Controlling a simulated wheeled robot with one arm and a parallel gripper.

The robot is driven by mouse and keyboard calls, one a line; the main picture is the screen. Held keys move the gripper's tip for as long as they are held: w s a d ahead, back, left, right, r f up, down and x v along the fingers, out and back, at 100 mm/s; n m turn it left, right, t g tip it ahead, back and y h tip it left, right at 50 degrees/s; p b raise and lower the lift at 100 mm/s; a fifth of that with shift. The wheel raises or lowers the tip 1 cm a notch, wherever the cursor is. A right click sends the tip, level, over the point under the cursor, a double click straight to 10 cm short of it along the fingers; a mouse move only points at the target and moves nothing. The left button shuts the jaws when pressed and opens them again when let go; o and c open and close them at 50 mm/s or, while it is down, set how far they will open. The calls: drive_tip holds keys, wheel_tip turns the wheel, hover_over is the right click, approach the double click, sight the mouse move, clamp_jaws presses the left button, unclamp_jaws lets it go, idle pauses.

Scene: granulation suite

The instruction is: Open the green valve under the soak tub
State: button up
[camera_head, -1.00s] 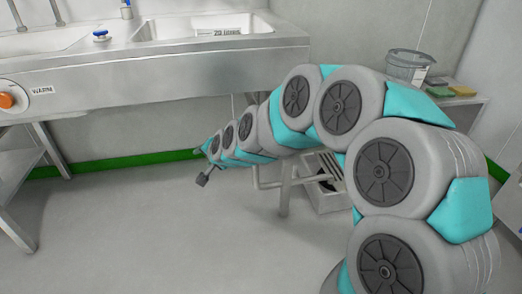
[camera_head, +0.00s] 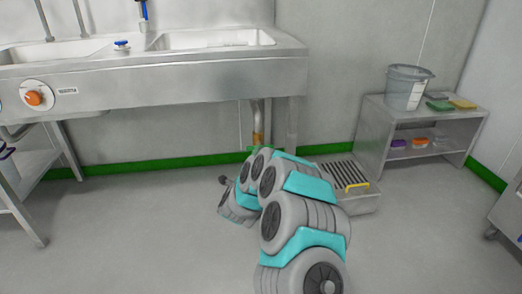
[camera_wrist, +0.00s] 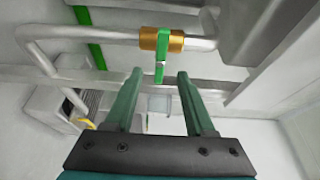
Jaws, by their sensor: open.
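The green valve handle (camera_wrist: 163,46) shows in the wrist view, across a brass valve body (camera_wrist: 148,39) on a grey pipe (camera_wrist: 95,32). My gripper (camera_wrist: 160,74) is open and empty. Its two dark green fingers point toward the valve, and the handle lies just beyond the fingertips, between their lines, apart from both. In the head view the brass fitting (camera_head: 257,138) shows on the drain pipe under the soak tub (camera_head: 213,39), just above my arm. My arm hides my fingers in that view.
A floor drain box with a slatted grate (camera_head: 345,172) and yellow handle stands right of my arm. An orange knob (camera_head: 33,98) is on the sink front.

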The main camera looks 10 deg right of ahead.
sight(260, 146)
drive_tip(key=shift+p+x, duration=0.4)
drive_tip(key=shift+x, duration=3.35)
clamp_jaws()
